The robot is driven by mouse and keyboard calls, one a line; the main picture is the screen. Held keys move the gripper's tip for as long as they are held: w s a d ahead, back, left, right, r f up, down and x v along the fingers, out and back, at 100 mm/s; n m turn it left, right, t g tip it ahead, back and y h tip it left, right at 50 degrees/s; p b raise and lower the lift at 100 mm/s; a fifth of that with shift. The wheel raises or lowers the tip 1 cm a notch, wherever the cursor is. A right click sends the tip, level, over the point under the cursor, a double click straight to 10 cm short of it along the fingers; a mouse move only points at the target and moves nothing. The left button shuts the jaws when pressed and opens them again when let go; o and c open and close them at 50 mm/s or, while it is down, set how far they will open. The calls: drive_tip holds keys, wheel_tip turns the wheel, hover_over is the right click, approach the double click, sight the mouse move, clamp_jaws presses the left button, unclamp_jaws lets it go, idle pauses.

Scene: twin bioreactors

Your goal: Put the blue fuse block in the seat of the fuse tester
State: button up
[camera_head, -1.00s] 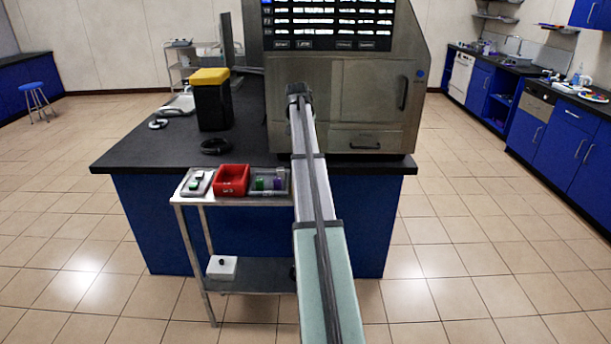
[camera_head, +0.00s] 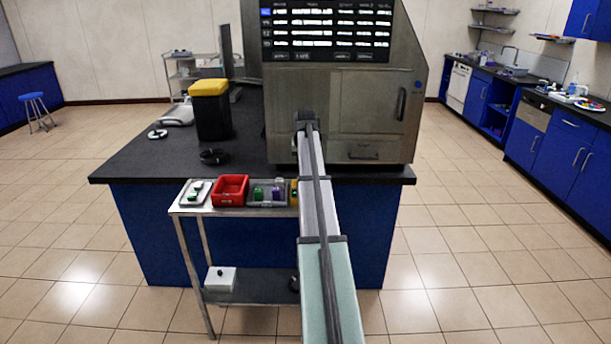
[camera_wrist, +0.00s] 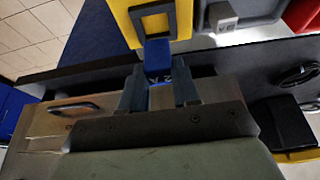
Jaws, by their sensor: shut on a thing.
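The blue fuse block (camera_wrist: 158,60) is held between the two fingers of my gripper (camera_wrist: 160,88) in the wrist view. Pale marks show on its near part. The fuse tester (camera_wrist: 127,14) is yellow, with a dark square frame, its seat (camera_wrist: 155,20), at the top of the wrist view. The far end of the block lies at the near edge of this frame; I cannot tell whether they touch. In the head view a yellow part of the tester (camera_head: 294,192) shows beside my arm at the cart's right. My gripper and the block are hidden there.
A red bin (camera_head: 230,190), a grey tray (camera_head: 251,195) with green and purple blocks and a small light tray (camera_head: 184,198) stand on the cart left of the tester. The dark bench (camera_head: 130,170) with a large grey machine (camera_head: 340,100) stands behind.

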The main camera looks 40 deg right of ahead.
drive_tip(key=shift+f, duration=2.5)
drive_tip(key=shift+f, duration=0.15)
drive_tip(key=o, duration=1)
drive_tip(key=shift+o, duration=0.2)
drive_tip(key=v, duration=1.2)
